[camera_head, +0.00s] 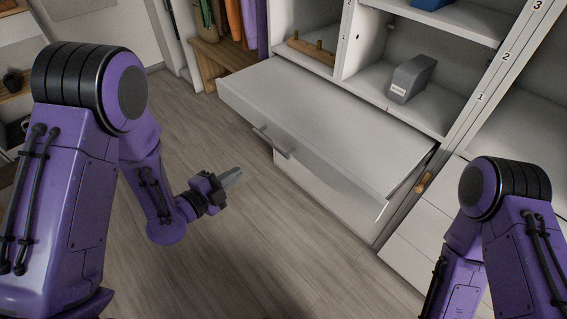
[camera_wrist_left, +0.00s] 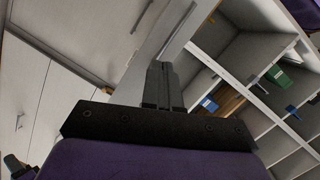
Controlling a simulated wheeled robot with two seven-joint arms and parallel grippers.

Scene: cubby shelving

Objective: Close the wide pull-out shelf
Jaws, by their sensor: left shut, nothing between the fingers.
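The wide pull-out shelf (camera_head: 318,125) is a white drawer-like board that sticks out from the cubby unit in the head view. Its front face carries a grey bar handle (camera_head: 272,143). My left gripper (camera_head: 232,176) is shut and empty, below and to the left of the handle and apart from the shelf front. In the left wrist view its fingers (camera_wrist_left: 163,85) are together, with a pale panel edge and cubbies beyond them. My right arm shows at the lower right of the head view, but its gripper is out of view.
A grey box file (camera_head: 411,78) and a wooden piece with pegs (camera_head: 311,49) stand in the cubbies behind the shelf. A wooden bench (camera_head: 222,57) is at the back left. The wood floor (camera_head: 245,240) in front is clear.

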